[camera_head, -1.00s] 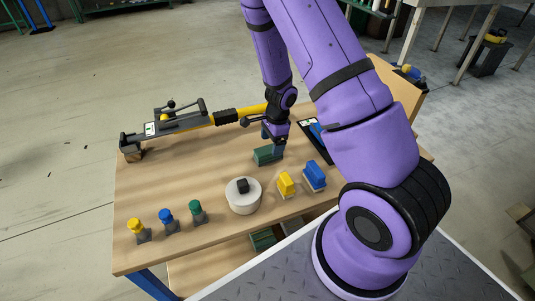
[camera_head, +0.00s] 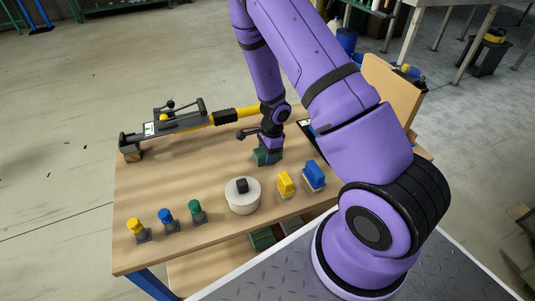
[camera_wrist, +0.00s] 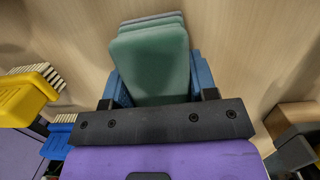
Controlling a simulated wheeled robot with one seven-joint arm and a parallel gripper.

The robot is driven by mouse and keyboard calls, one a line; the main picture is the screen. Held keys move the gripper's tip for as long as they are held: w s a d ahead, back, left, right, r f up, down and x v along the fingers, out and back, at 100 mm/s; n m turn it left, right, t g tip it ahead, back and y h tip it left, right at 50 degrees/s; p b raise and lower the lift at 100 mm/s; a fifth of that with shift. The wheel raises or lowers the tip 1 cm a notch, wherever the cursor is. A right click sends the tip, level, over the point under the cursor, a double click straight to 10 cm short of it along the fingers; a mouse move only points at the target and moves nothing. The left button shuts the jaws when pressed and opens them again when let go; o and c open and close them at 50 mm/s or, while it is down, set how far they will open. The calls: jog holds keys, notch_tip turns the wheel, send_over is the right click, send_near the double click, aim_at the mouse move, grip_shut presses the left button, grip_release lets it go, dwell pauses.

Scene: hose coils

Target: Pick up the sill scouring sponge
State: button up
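A green block with layered, paler edges, which looks like the scouring sponge (camera_head: 258,158), lies on the workbench (camera_head: 190,180). Its broad green face (camera_wrist: 160,62) fills the middle of the wrist view. My gripper (camera_head: 268,156) is down at the block and hides its right part in the head view. In the wrist view, the blue-grey fingers of my gripper (camera_wrist: 160,85) stand on both sides of the block. Little or no gap shows between fingers and block. I cannot tell whether they are closed on it. The fingertips are hidden.
A yellow brush (camera_head: 286,184) and a blue brush (camera_head: 315,175) stand just in front, right of a white round container (camera_head: 242,199). Several coloured knobbed pieces (camera_head: 166,217) are at front left. A long yellow-and-black tool (camera_head: 190,119) lies behind. The left middle of the bench is clear.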

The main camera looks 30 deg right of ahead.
jog(key=shift+r, duration=0.15)
notch_tip(320, 180, up, 10)
jog(key=shift+f, duration=0.1)
dwell(0.6)
jog(key=shift+o, duration=1.1)
jog(key=shift+c, duration=0.7)
